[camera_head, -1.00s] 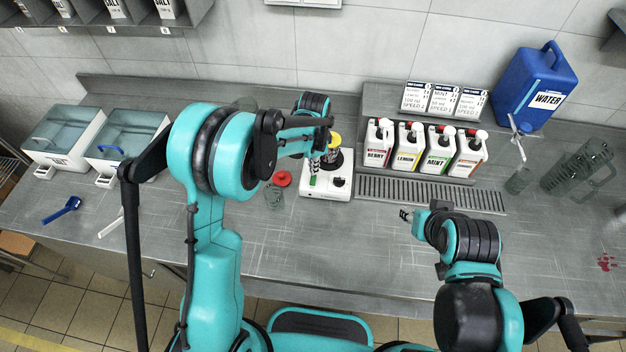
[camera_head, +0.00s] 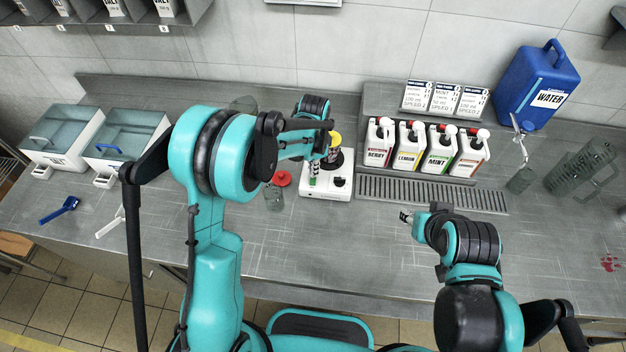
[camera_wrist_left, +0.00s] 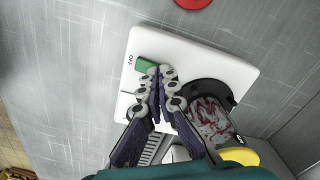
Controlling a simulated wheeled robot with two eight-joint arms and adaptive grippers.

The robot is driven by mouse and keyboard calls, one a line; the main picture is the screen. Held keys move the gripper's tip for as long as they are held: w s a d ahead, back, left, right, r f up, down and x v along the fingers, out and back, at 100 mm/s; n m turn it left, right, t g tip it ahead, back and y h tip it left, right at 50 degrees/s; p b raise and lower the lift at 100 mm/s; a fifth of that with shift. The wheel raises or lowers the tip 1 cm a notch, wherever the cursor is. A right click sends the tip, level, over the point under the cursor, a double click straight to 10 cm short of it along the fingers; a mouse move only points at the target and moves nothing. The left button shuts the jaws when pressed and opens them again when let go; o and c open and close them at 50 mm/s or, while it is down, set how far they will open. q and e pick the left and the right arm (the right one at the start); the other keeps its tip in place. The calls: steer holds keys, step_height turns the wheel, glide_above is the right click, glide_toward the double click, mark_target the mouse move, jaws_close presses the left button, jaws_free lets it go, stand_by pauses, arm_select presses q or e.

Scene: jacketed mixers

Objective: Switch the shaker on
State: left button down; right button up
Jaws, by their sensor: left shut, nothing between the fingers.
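The shaker (camera_head: 340,188) is a white box on the bench with a black round holder on top. A vessel with red streaks inside (camera_wrist_left: 212,128) and a yellow lid (camera_head: 336,139) sits at the holder. The green switch (camera_wrist_left: 146,64) is at one edge of the shaker's top, beside small lettering. My left gripper (camera_wrist_left: 159,74) is shut and empty, its fingertips right at the green switch's edge; I cannot tell whether they touch. In the head view my left arm partly hides the shaker. My right gripper (camera_head: 406,217) hangs over the bench, right of the shaker, its fingers too small to judge.
A red lid (camera_head: 281,178) and a clear glass (camera_head: 274,199) are just left of the shaker. Several labelled bottles (camera_head: 439,152) stand behind a drain grille (camera_head: 430,194) to the right. A blue water canister (camera_head: 535,88) is at the back right. The front bench is mostly clear.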

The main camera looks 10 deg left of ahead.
arm_select(q)
steer(key=shift+f, duration=0.3)
steer(key=shift+r, duration=0.1)
steer(key=shift+r+p, duration=2)
steer(key=shift+r, duration=1.5)
